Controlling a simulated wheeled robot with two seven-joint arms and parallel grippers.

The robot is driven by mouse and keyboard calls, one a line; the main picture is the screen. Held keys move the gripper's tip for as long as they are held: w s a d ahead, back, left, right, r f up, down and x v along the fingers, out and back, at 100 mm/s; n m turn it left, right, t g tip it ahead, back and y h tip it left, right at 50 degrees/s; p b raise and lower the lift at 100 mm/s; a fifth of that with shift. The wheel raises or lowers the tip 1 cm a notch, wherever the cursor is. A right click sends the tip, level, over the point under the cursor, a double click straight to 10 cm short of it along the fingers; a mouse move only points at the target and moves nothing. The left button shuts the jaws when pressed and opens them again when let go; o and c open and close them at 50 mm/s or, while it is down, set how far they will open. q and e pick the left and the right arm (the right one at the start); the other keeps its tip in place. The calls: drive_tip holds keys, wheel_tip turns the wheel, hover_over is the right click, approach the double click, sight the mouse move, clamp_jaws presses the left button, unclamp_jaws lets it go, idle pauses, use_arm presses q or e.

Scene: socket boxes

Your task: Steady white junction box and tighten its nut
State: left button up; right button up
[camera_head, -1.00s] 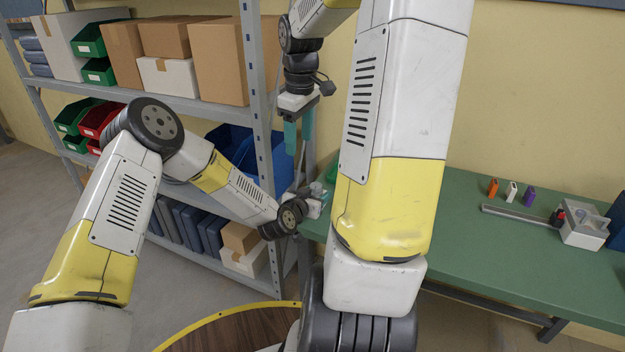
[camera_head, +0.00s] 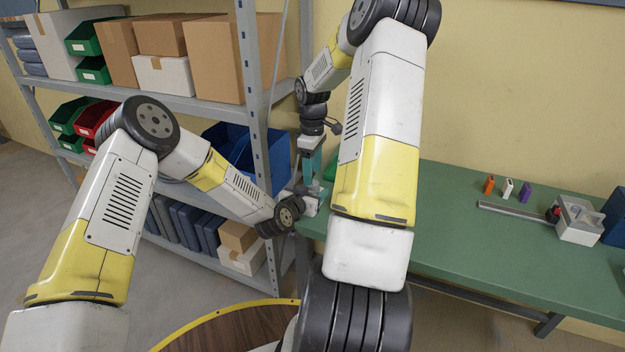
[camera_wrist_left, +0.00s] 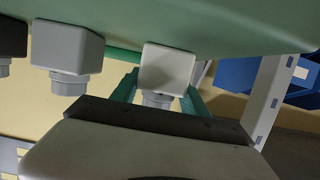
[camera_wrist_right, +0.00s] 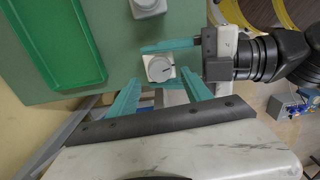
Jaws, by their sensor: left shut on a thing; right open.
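The white junction box (camera_wrist_left: 168,68) sits at the table's left end, between the green fingers of my left gripper (camera_wrist_left: 160,86), which is shut on it. A grey round fitting shows on the box in the left wrist view. In the right wrist view the white box (camera_wrist_right: 153,60) shows a round white nut (camera_wrist_right: 160,69) with a dark mark. My right gripper (camera_wrist_right: 161,76) is open, its fingers on either side of the nut, pointing down at it. In the head view my right gripper (camera_head: 311,170) is just above my left gripper (camera_head: 303,200). Contact with the nut cannot be told.
A grey box (camera_wrist_left: 68,48) and a dark box (camera_wrist_left: 12,38) stand in a row beside the white one. A green tray (camera_wrist_right: 55,40) lies close by on the green table (camera_head: 460,235). A shelf (camera_head: 255,90) with blue bins stands left. Small coloured parts lie farther right.

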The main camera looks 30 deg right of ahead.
sight(313, 185)
drive_tip(key=shift+f, duration=1.7)
